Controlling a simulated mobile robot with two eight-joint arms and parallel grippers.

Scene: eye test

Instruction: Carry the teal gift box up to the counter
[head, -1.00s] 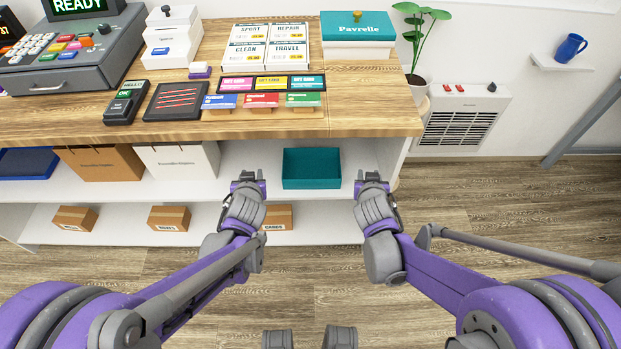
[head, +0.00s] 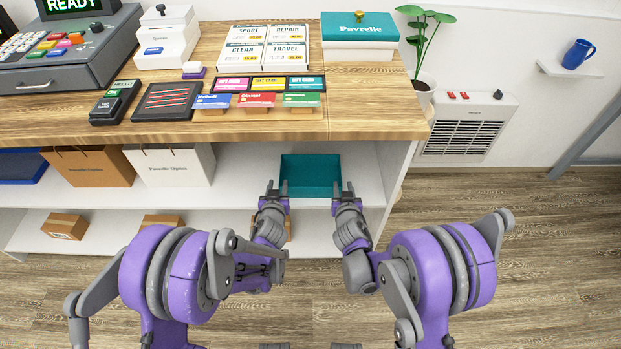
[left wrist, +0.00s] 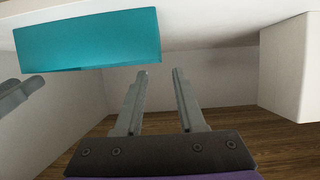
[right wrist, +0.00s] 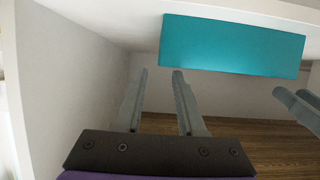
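The teal gift box (head: 310,176) is open-topped, looks empty and sits on the white shelf under the counter. The wooden counter (head: 375,122) is above it. My left gripper (head: 274,188) is at the box's front left corner and my right gripper (head: 344,189) at its front right corner. Both grippers are open with nothing between their fingers. In the left wrist view the box (left wrist: 87,40) lies beside and beyond the fingers (left wrist: 160,73). In the right wrist view the box (right wrist: 233,45) also lies clear of the fingers (right wrist: 161,72).
A brown bag (head: 90,167) and a white bag (head: 172,168) stand left of the box. A shelf side panel (head: 398,180) closes the right. The counter holds a register (head: 75,60), price cards (head: 265,48), gift cards and a teal-lidded white box (head: 358,50). Bare wood shows at its front right.

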